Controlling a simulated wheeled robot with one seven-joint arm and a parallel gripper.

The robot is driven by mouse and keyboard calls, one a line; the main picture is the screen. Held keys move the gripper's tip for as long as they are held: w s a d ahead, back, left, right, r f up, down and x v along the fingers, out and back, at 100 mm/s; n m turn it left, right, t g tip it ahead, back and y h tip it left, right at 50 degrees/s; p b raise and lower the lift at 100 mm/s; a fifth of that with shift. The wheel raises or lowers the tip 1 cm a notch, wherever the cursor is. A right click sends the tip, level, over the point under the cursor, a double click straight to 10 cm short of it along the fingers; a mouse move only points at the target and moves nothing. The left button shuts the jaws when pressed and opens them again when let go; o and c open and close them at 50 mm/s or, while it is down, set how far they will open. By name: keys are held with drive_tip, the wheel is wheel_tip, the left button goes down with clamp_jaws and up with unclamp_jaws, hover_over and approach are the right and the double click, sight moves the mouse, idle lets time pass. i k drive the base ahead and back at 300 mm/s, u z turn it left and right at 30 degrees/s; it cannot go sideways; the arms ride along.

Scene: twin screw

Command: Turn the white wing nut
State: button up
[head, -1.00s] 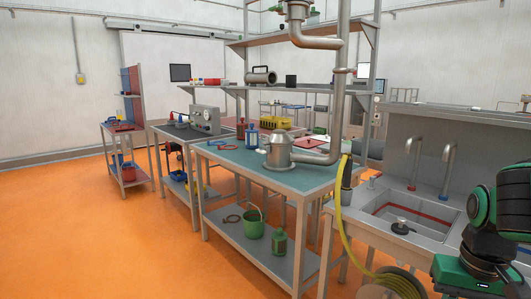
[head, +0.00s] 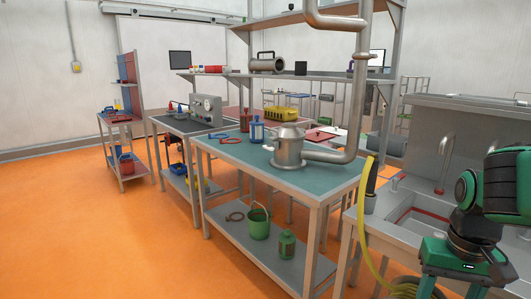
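I cannot make out a white wing nut in the head view; it is hidden or too small to tell. A grey unit with round gauges (head: 206,110) stands on the middle bench, with small blue and red parts (head: 178,109) to its left. My green and black arm comes in at the right edge. My gripper (head: 462,268) is only partly in view at the lower right, in front of the sink counter and far from the gauge unit. Its fingertips are not clearly shown. I see nothing held in it.
A teal-topped bench (head: 240,153) carries a metal pot (head: 288,148) and a large pipe (head: 355,100). A sink (head: 410,222) and yellow hose (head: 362,215) are at the right. A smaller bench (head: 120,122) stands at the far left. Orange floor (head: 110,240) is clear at left and front.

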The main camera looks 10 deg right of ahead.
sight(270, 147)
drive_tip(key=k, duration=0.5)
drive_tip(key=u, duration=0.45)
drive_tip(key=i, duration=1.4)
drive_tip(key=u, duration=0.4)
